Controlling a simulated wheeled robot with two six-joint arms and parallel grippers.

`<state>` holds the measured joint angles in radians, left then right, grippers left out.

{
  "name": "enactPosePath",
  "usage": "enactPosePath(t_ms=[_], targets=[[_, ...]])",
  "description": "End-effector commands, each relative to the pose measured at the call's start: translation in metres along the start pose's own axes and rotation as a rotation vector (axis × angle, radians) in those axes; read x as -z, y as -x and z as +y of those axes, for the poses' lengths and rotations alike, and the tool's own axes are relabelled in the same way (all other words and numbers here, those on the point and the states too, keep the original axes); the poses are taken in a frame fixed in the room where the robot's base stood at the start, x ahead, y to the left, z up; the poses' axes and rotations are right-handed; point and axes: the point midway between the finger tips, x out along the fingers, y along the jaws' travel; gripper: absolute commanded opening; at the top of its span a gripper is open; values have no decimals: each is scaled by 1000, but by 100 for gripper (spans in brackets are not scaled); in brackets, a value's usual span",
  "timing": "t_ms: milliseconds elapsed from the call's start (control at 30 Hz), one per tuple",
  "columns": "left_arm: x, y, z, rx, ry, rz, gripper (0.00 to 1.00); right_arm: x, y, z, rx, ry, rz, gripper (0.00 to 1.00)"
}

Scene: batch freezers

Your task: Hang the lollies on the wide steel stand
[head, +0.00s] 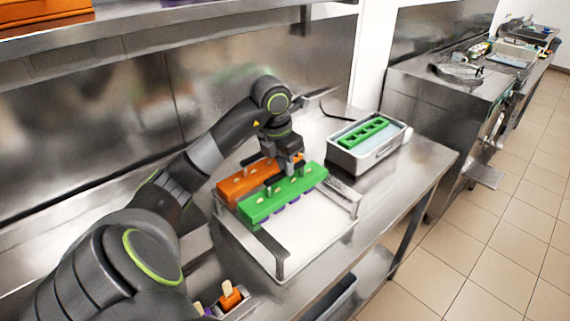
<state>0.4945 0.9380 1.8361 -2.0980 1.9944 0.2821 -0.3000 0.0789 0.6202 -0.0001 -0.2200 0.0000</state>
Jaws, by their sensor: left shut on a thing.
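My left gripper (290,164) is shut on the green lolly holder (285,196), a long bar with pale sticks standing out of its top. Bits of purple lollies show under it. The bar is over the wide steel stand (274,252), running along its length; I cannot tell whether it touches the stand. An orange lolly holder (236,187) with sticks lies just behind it, parallel, over the stand's back part. My right gripper is not in view.
A white surface (308,238) shows inside the stand. A grey tub (371,158) with pale blue contents and a green slotted rack (363,131) stands at the right. An orange lolly (231,297) shows at the bottom. The bench's right front is clear. A steel shelf (180,22) hangs above.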

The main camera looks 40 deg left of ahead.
Motion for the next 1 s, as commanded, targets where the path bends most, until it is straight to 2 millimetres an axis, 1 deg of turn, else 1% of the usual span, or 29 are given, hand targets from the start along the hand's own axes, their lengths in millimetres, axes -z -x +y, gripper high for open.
enactPosePath(t_ms=[133, 167, 300, 333, 567, 667, 767, 867, 1000], targets=[[0, 1, 0, -1, -1, -2, 0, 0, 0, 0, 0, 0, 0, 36], [0, 1, 0, -1, 0, -2, 18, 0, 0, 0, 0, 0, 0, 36], [0, 0, 0, 0, 0, -1, 36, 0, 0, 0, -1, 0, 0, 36], [0, 0, 0, 0, 0, -1, 39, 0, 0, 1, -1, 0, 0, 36], [0, 0, 0, 0, 0, 1, 39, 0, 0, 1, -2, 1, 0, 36], [0, 4, 0, 0, 0, 0, 39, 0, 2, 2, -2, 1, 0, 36], [-1, 16, 0, -2, 0, -2, 39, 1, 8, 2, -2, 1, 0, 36], [-2, 37, 1, -3, -2, -4, 39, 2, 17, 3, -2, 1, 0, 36], [-2, 62, 0, -1, -1, -2, 39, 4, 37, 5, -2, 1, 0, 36]])
